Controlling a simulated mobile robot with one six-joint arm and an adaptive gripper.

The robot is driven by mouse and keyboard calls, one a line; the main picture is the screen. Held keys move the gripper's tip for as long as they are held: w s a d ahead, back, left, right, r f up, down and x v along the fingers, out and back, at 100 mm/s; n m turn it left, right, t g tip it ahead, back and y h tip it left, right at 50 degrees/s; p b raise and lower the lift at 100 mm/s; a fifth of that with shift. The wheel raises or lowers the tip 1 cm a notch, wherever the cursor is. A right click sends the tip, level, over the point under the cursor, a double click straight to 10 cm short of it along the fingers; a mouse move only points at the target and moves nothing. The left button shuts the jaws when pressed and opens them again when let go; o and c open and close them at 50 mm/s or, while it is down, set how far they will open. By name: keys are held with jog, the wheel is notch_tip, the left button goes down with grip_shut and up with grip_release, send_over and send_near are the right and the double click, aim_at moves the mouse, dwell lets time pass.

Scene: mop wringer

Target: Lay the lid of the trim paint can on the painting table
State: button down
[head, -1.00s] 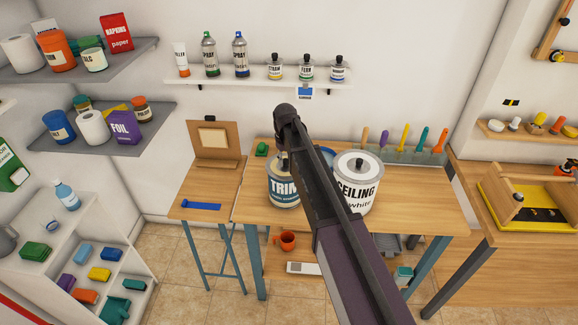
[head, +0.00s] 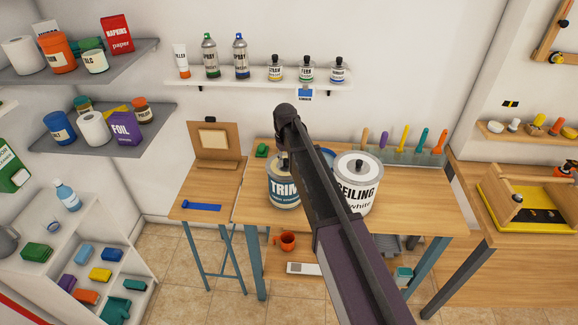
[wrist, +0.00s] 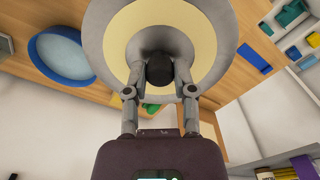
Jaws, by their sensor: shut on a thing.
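The trim paint can (head: 284,187) stands on the painting table (head: 420,214), left of the ceiling paint can (head: 357,190). My arm covers much of its top in the head view. In the wrist view, my gripper (wrist: 160,72) is shut on the dark knob of the trim can's lid (wrist: 115,45). Grey and cream rings surround the knob. I cannot tell whether the lid sits on the can or is slightly raised. My fingertips are mostly hidden in the head view.
A blue round dish (wrist: 62,55) lies close to the trim can. Several upright tools (head: 403,138) stand along the table's back right. The table's right end is clear. A shelf with bottles (head: 260,75) hangs behind. A side table with a board (head: 213,145) adjoins the left.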

aim_at(286, 160)
jog(key=shift+r+p, duration=2.05)
jog(key=shift+r, duration=0.15)
jog(key=c, duration=1)
grip_release()
jog(key=shift+c, duration=0.2)
grip_shut()
